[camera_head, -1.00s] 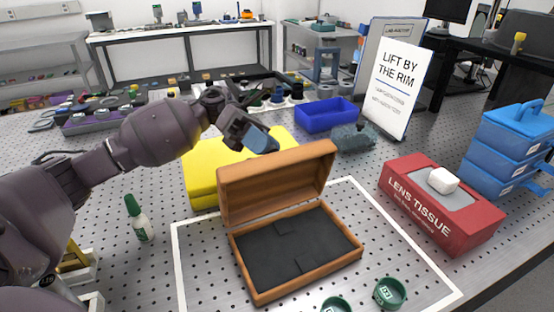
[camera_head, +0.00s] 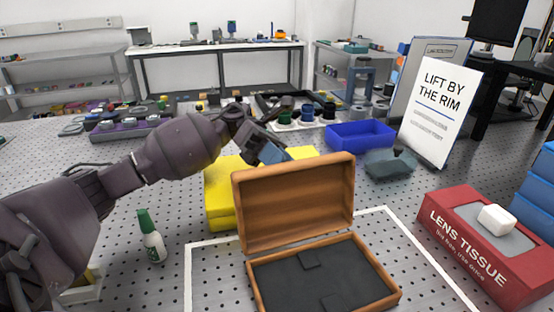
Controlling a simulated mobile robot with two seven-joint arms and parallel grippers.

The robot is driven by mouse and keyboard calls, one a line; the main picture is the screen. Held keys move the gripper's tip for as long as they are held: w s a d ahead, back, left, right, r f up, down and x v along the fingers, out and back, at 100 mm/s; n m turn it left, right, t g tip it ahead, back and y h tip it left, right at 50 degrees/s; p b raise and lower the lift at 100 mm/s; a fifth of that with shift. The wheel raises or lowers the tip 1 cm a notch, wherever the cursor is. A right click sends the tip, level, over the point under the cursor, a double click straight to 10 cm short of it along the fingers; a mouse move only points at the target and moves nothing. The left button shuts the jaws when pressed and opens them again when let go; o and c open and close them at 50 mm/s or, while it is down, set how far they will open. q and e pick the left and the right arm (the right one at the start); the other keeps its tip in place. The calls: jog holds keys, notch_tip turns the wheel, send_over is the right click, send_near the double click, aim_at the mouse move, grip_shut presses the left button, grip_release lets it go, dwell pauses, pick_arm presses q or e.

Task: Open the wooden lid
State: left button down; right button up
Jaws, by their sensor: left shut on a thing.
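The wooden box (camera_head: 256,292) stands on the perforated table at the lower middle, with a dark lined inside; its front runs out of the picture. Its wooden lid (camera_head: 294,208) is raised, standing roughly upright at the back of the box with its inner face towards me. My left gripper (camera_head: 273,153) is at the lid's top edge, left of its middle. It is shut on the lid; its fingertips are partly hidden behind that edge. My right gripper is not in view.
A yellow case (camera_head: 219,200) lies behind the lid, and a blue bin (camera_head: 361,135) stands beyond it. A red lens tissue box (camera_head: 478,248) is at right, and a green-capped bottle (camera_head: 152,240) at left. A sign (camera_head: 437,110) stands at back right.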

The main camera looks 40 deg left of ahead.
aim_at(297, 189)
pick_arm(q)
jog(key=f, duration=0.2)
jog(key=shift+s+d+f, duration=0.15)
jog(key=shift+d+f, duration=0.15)
jog(key=shift+f, duration=0.1)
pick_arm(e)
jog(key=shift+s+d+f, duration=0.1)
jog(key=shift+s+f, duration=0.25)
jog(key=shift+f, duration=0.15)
pick_arm(q)
jog(key=c, duration=1.4)
grip_release()
jog(key=o, duration=0.5)
jog(key=shift+d, duration=0.25)
jog(key=shift+r, duration=0.15)
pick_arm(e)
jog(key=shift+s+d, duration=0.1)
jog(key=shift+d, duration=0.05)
pick_arm(q)
jog(key=shift+w+a+r, duration=0.1)
jog(key=shift+w+r, duration=0.1)
jog(key=shift+r, duration=0.1)
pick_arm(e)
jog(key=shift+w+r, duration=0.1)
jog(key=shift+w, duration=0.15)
